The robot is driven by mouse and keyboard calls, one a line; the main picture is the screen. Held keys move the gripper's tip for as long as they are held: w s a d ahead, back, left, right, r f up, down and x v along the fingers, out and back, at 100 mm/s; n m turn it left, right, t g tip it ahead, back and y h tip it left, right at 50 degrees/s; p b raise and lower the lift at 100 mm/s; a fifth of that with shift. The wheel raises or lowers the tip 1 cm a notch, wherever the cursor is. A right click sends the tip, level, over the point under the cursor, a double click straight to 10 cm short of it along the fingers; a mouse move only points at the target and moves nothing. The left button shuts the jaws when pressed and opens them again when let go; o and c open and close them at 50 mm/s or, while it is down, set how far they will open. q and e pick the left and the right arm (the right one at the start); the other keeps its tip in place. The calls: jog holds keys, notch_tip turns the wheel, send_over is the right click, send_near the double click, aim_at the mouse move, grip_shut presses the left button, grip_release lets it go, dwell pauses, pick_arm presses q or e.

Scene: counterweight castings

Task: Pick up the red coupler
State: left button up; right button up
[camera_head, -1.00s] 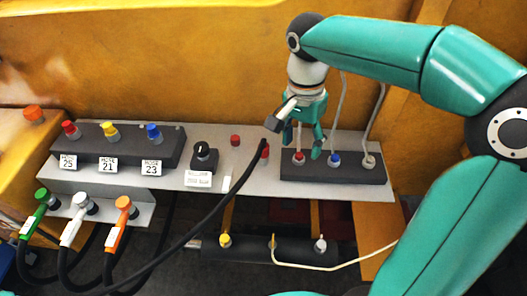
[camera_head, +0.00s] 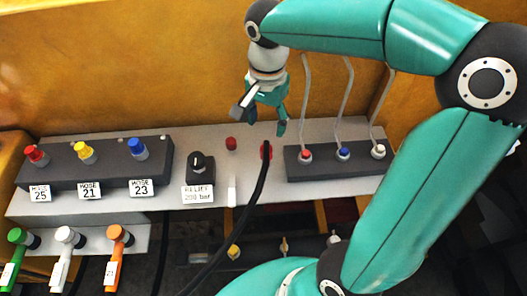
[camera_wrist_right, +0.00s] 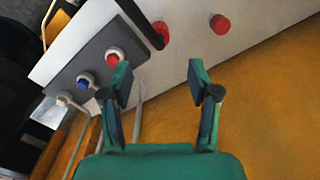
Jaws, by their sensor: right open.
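Several red fittings are in view, and I cannot tell which is the coupler. One red fitting (camera_head: 266,150) sits on the grey panel with a black hose end across it; it also shows in the right wrist view (camera_wrist_right: 162,33). A plain red cap (camera_head: 231,143) is to its left, also in the right wrist view (camera_wrist_right: 220,24). Another red fitting (camera_head: 305,155) is on the right dark block, and one (camera_head: 36,153) is above label 25. My right gripper (camera_head: 266,117) is open and empty, apart from the panel fittings. My left gripper is out of view.
The right dark block (camera_head: 330,168) carries red, blue and white fittings with upright grey lines. The black hose (camera_head: 245,203) crosses the panel front. A relief knob (camera_head: 200,164) stands left. Green, white and orange couplers (camera_head: 117,237) hang at lower left. A yellow wall (camera_head: 150,70) rises behind.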

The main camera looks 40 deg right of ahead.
aim_at(266, 148)
notch_tip(266, 148, down, 5)
jog(key=shift+w+f, duration=0.1)
jog(key=shift+a+f+p, duration=0.1)
jog(key=shift+f+p, duration=0.25)
jog(key=shift+f, duration=2.75)
grip_shut()
